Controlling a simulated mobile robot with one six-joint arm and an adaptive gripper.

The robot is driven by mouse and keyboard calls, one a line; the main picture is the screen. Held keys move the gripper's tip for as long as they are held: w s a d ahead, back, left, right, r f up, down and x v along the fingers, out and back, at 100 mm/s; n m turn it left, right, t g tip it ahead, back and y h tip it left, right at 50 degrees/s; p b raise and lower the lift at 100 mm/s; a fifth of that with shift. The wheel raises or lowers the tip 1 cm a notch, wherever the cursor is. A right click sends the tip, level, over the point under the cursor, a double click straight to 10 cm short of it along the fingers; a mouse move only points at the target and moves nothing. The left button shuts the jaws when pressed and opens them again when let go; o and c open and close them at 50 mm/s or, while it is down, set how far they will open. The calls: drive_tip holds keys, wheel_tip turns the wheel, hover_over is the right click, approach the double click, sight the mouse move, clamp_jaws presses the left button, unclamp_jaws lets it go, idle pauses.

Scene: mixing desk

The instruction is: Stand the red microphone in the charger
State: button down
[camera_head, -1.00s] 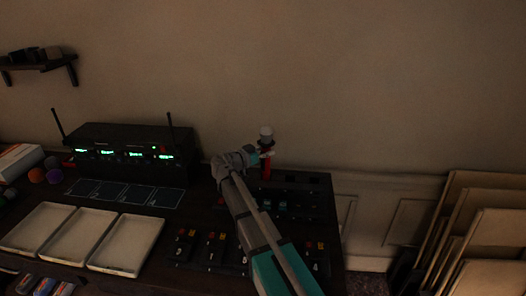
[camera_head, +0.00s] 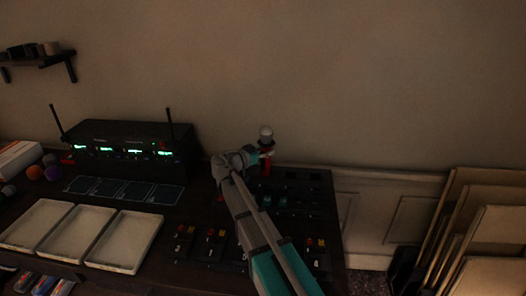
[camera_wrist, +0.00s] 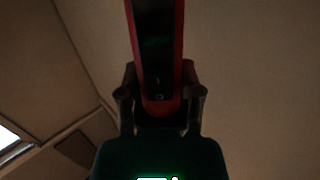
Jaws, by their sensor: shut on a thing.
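The red microphone (camera_head: 266,144) stands about upright in my gripper (camera_head: 264,154), its pale round head on top. In the wrist view its red body with a black panel (camera_wrist: 158,40) is between the two fingers (camera_wrist: 160,100), which are shut on it. A dark unit with slots (camera_head: 312,177), which looks like the charger, lies at the back right of the desk. The microphone's lower end is in front of or above this unit's left part in the head view. I cannot tell whether they touch.
A black receiver (camera_head: 130,140) with green displays and two antennas stands at the back left. Three pale trays (camera_head: 80,236) lie in front of it. Numbered dark blocks (camera_head: 212,243) are near my arm. Leaning panels (camera_head: 475,235) stand off the desk at right.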

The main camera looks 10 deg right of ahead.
drive_tip(key=shift+f, duration=0.25)
drive_tip(key=shift+c, duration=0.8)
unclamp_jaws()
drive_tip(key=shift+o, duration=0.8)
drive_tip(key=shift+s, duration=0.1)
drive_tip(key=shift+s, duration=0.1)
